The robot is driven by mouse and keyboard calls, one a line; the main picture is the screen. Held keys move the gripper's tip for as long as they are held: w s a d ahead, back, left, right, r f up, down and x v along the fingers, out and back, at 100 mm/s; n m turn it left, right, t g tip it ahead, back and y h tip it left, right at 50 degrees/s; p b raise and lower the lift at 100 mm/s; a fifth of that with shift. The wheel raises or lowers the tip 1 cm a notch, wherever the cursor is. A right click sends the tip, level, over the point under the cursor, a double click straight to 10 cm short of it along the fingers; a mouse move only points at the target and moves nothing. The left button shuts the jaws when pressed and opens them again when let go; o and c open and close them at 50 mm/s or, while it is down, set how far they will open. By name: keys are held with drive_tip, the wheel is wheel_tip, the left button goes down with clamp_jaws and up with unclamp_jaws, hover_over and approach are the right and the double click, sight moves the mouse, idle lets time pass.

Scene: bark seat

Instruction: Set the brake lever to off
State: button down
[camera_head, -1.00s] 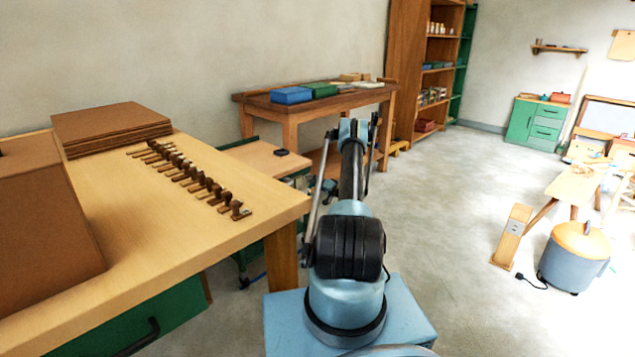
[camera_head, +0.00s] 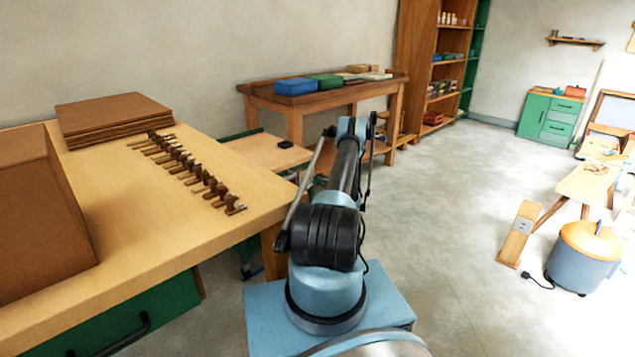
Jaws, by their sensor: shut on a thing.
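A low trolley (camera_head: 266,152) with a pale wooden top and a green frame stands between the near bench and the dark wooden table. A small black object (camera_head: 284,141) lies on its top. I cannot make out the brake lever; the trolley's lower part is largely hidden by the near bench and my arm. My blue and black arm reaches forward in front of the trolley's right end. My gripper is hidden behind the arm, so its hold does not show.
The near bench (camera_head: 150,235) holds brown sheets (camera_head: 115,112), a brown box (camera_head: 40,220) and a row of small wooden tools (camera_head: 185,168). The dark table (camera_head: 350,88) stands behind. At right are a post (camera_head: 517,235) and a round grey container (camera_head: 580,265). Open floor lies between.

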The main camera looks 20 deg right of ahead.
drive_tip(key=shift+a+f, duration=0.1)
drive_tip(key=shift+a, duration=0.2)
drive_tip(key=c, duration=1.6)
unclamp_jaws()
drive_tip(key=shift+o, duration=0.6)
drive_tip(key=shift+d, duration=0.15)
drive_tip(key=v, duration=1.2)
